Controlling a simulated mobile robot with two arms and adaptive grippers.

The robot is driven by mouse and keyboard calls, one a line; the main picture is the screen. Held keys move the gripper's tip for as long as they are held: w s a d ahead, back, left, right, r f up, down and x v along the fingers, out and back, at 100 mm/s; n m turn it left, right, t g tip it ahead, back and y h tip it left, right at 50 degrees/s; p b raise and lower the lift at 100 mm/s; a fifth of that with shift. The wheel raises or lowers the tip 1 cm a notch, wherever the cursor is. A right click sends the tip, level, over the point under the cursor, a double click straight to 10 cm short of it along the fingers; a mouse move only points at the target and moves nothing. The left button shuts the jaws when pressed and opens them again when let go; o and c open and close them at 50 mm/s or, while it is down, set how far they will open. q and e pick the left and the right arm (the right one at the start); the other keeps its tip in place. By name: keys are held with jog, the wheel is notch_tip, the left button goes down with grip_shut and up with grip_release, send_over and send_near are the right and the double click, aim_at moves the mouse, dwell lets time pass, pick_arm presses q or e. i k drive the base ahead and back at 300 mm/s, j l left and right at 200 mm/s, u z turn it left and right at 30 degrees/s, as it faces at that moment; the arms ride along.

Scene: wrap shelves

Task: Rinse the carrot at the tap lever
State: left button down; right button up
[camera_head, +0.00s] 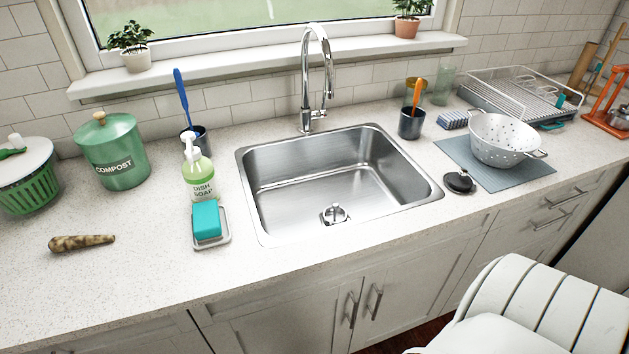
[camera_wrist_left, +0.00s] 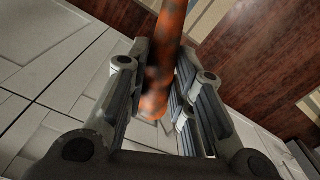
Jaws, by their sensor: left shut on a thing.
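An orange carrot (camera_wrist_left: 158,85) with dark dirt patches is between the fingers of my left gripper (camera_wrist_left: 165,52) in the left wrist view. The gripper is shut on it; its far end runs out of the top of that view. In the head view neither my left gripper nor this carrot shows. The chrome tap (camera_head: 306,75) stands behind the steel sink, with its lever (camera_head: 328,92) on the right side of the spout. No water shows from the spout. The sink (camera_head: 290,190) is empty apart from a drain fitting (camera_head: 334,214). My right gripper is not in view.
A brown, dirty root (camera_head: 82,242) lies on the left counter. The soap bottle (camera_head: 199,175) and a teal sponge (camera_head: 206,219) stand left of the sink. A cup (camera_head: 411,124), black stopper (camera_head: 460,182) and colander (camera_head: 500,142) stand to the right. The front counter strip is clear.

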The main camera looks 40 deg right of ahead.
aim_at(324, 112)
jog(key=l, duration=0.55)
jog(key=k+l, duration=0.15)
jog(key=l, duration=0.9)
jog(key=k+u, duration=0.05)
